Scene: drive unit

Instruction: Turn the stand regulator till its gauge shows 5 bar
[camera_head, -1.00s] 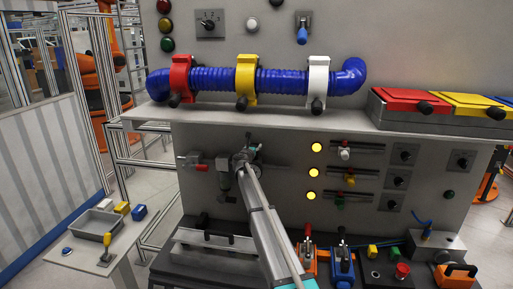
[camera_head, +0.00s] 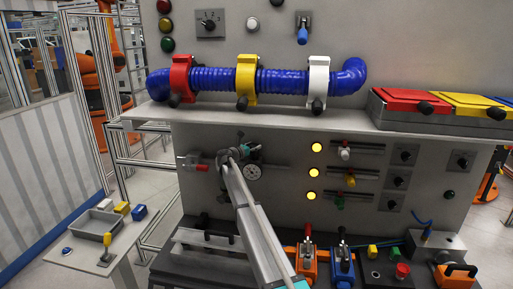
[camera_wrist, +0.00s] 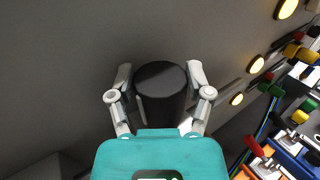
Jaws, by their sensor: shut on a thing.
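My gripper (camera_head: 236,153) is at the left part of the stand's grey panel, below the blue hose. In the wrist view its two fingers (camera_wrist: 160,94) are shut around a black round knob (camera_wrist: 160,78), which I take to be the stand regulator's. A round white gauge (camera_head: 253,172) sits on the panel just right of and below the gripper. Its needle and scale are too small to read. In the head view my arm and gripper hide most of the regulator.
A red-handled valve (camera_head: 200,168) sits close to the left of my gripper. Three lit yellow lamps (camera_head: 316,171) and slider rows are to the right. A shelf (camera_head: 275,117) carrying the blue hose (camera_head: 210,79) juts out above. Clamps (camera_head: 342,265) stand below right.

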